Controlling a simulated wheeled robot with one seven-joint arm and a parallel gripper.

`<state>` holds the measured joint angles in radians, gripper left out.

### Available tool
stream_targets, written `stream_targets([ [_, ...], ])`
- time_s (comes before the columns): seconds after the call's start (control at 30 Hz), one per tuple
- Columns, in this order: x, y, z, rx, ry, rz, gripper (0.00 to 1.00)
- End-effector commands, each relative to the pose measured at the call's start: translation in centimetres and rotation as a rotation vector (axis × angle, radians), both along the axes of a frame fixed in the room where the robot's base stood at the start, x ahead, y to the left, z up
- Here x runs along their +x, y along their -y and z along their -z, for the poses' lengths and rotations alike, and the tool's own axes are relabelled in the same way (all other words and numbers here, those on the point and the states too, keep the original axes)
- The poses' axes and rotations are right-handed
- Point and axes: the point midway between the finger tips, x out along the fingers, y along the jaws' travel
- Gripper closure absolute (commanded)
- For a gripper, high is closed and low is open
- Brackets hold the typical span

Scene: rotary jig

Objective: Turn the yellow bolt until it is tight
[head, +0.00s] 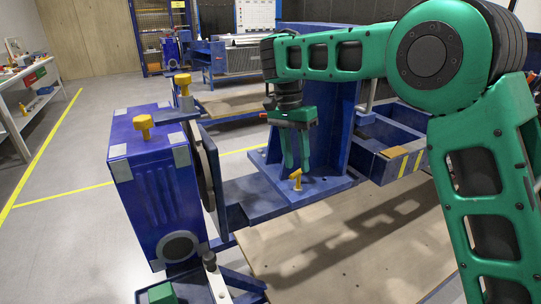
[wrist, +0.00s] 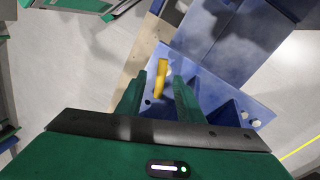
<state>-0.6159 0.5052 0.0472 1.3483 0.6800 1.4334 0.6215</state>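A yellow bolt (head: 296,178) with a flat, wing-like head stands on the blue bracket's base plate (head: 262,190). It also shows in the wrist view (wrist: 161,75), between the two fingers in the picture. My green gripper (head: 297,167) points down just above this bolt. Its fingers (wrist: 159,86) are apart and nothing is seen gripped. I cannot tell whether the fingertips reach down around the bolt head. Two more yellow bolts sit on the left, one on top of the blue box (head: 144,124) and one behind it (head: 183,82).
The blue box (head: 150,170) with a round disc plate (head: 208,180) stands left of the bracket. The bracket's upright wall (head: 325,130) rises close behind my gripper. A blue tray frame (head: 400,150) lies to the right. The wooden board (head: 340,250) in front is bare.

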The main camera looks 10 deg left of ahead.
Motion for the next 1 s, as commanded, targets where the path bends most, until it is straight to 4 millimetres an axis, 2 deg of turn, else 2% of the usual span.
stream_targets([
  [0.1,-2.0,-1.8,-1.3,0.001,-0.001,-0.008,0.66],
  [0.5,-6.9,-6.2,-5.2,0.001,-0.003,-0.008,0.66],
  [0.7,-8.0,-7.2,-6.2,0.001,-0.003,-0.005,0.66],
  [1.0,-8.2,-7.4,-6.4,0.000,-0.003,-0.004,0.66],
])
